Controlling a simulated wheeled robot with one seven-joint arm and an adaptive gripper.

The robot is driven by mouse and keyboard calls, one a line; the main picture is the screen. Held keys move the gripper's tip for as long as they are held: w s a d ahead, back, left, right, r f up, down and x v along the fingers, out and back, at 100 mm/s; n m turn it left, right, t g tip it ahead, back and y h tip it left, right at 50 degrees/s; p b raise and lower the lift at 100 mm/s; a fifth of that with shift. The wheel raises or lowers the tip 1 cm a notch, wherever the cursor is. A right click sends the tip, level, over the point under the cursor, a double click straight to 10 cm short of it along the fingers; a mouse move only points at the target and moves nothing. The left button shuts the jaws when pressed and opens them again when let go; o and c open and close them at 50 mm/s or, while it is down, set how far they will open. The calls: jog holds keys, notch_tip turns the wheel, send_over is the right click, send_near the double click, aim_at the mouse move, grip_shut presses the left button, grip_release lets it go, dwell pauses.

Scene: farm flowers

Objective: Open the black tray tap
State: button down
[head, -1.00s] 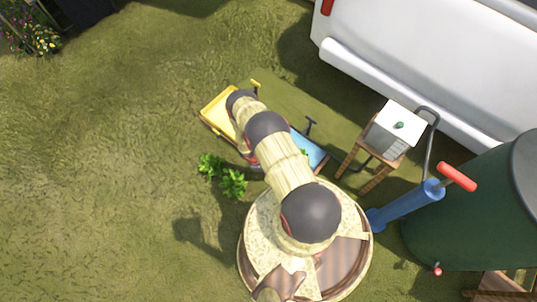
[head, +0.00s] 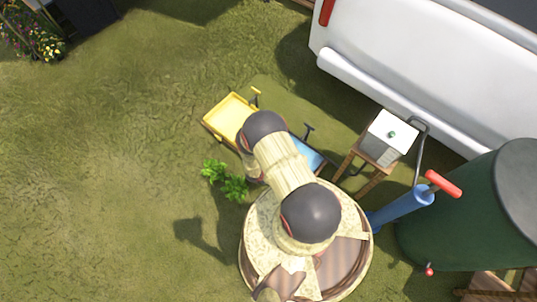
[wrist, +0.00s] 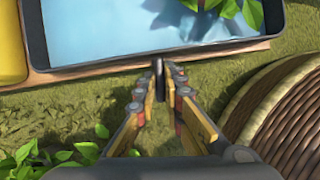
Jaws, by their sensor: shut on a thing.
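The black-rimmed tray (wrist: 180,58) fills the top of the wrist view, with a bluish, glossy inside and green leaves over it. In the head view the blue-looking tray (head: 308,157) lies partly behind my arm; it appears to be the same one. My gripper (wrist: 159,78) is at the tray's near edge, its fingers closed on a small, upright black piece (wrist: 158,66), which looks like the tap handle. How far the tap is turned cannot be told. In the head view my gripper is hidden under my arm.
A yellow tray (head: 229,114) lies left of the black one. Leafy plants (head: 224,180) grow near my base. A wooden stand with a small box (head: 389,135), a blue pump (head: 403,206) and a green tank (head: 470,215) stand right. Open grass lies left.

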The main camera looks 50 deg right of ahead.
jog(key=shift+n+t, duration=0.3)
jog(key=shift+n, duration=0.3)
jog(key=shift+p, duration=0.3)
jog(key=c, duration=1.9)
grip_release()
jog(key=shift+r, duration=0.1)
jog(key=v, duration=1.1)
jog(key=shift+r, duration=0.4)
jog(key=shift+a, duration=0.1)
